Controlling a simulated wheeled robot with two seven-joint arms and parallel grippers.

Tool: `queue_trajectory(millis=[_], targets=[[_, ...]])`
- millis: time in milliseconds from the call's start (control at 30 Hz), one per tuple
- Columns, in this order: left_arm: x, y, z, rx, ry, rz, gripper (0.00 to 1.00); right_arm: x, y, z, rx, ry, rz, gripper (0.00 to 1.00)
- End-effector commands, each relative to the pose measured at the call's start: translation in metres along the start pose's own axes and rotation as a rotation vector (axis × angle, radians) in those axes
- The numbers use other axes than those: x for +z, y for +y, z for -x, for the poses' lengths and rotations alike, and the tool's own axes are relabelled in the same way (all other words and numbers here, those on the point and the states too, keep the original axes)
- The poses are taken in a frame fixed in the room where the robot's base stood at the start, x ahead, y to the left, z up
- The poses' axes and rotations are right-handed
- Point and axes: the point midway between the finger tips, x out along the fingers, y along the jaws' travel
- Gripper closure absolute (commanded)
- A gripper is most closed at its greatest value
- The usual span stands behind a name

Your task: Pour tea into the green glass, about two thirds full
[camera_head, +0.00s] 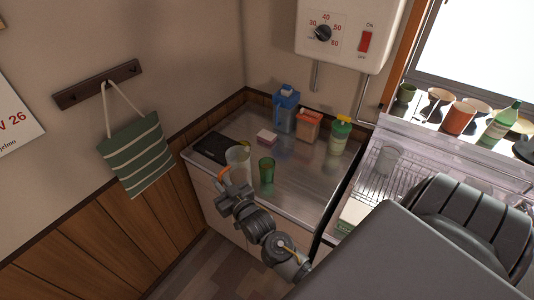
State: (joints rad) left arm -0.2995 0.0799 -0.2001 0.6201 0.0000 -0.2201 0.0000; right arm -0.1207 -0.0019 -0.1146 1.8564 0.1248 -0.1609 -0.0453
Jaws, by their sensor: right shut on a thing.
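The green glass (267,171) stands upright on the steel counter (303,180), near its front edge. My right gripper (228,176) is shut on a clear pitcher (238,156) just left of the green glass. The pitcher looks roughly upright and is apart from the glass. The gripper and arm hide its lower part. I cannot tell how much tea is in the pitcher or whether the green glass holds any. My left gripper is not in view.
A black flat object (209,147) lies at the counter's left. A wire dish rack (400,177) is at right.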

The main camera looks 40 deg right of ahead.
Motion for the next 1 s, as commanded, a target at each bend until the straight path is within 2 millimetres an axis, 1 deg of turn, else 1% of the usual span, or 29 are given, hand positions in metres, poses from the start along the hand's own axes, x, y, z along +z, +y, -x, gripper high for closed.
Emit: queue_trajectory(millis=[33,133,200,267,400,667,867,1000], targets=[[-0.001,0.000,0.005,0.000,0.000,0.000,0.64,0.008,0.002,-0.003,0.000,0.000,0.003,1.00],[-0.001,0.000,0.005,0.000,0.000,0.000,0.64,0.025,0.003,-0.005,-0.001,0.001,0.001,1.00],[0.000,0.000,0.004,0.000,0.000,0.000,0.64,0.035,0.003,-0.005,-0.003,0.002,0.001,1.00],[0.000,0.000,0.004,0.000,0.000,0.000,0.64,0.040,0.003,-0.005,-0.006,0.003,0.001,1.00],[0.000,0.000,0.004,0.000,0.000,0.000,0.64,0.034,0.001,-0.005,-0.010,0.006,0.000,1.00],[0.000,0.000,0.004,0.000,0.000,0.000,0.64,0.033,0.001,-0.005,-0.010,0.005,-0.001,1.00],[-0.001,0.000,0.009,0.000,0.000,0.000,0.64,0.027,0.003,-0.005,-0.011,0.000,-0.034,1.00],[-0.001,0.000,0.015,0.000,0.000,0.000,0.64,0.021,0.005,-0.006,-0.012,-0.010,-0.086,1.00]])
